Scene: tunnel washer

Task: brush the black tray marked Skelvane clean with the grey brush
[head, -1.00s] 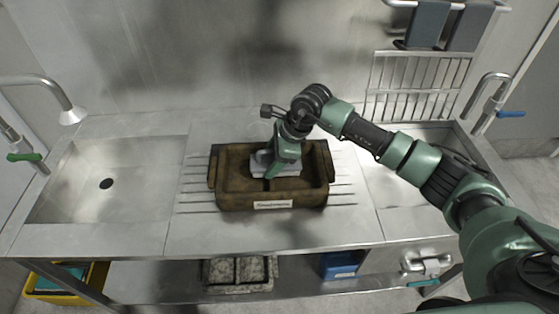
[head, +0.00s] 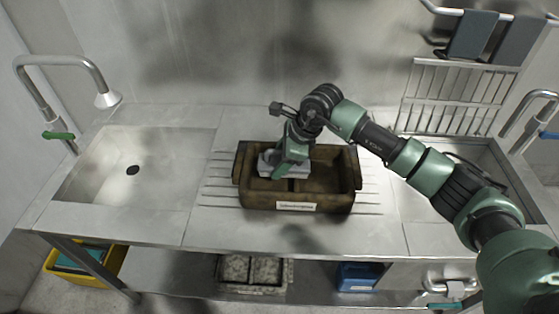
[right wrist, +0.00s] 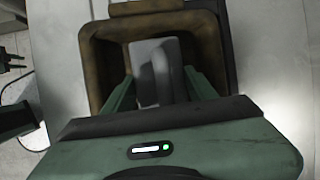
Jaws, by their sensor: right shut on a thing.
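The tray (head: 338,190) stands on the ribbed steel counter between the two basins. It looks brown and grimy over a dark base, with a low divider inside. A pale label (head: 296,206) is on its front wall, too small to read. My right gripper (head: 284,164) is shut on the grey brush (head: 266,168) and holds it inside the tray's left part. Whether the bristles touch the floor is hidden. In the right wrist view the brush (right wrist: 150,62) sits between the green fingers, over the tray (right wrist: 93,60).
Basins lie left (head: 125,165) and right (head: 470,160), with taps. A wire rack (head: 460,95) stands behind at right. The counter around the tray is clear.

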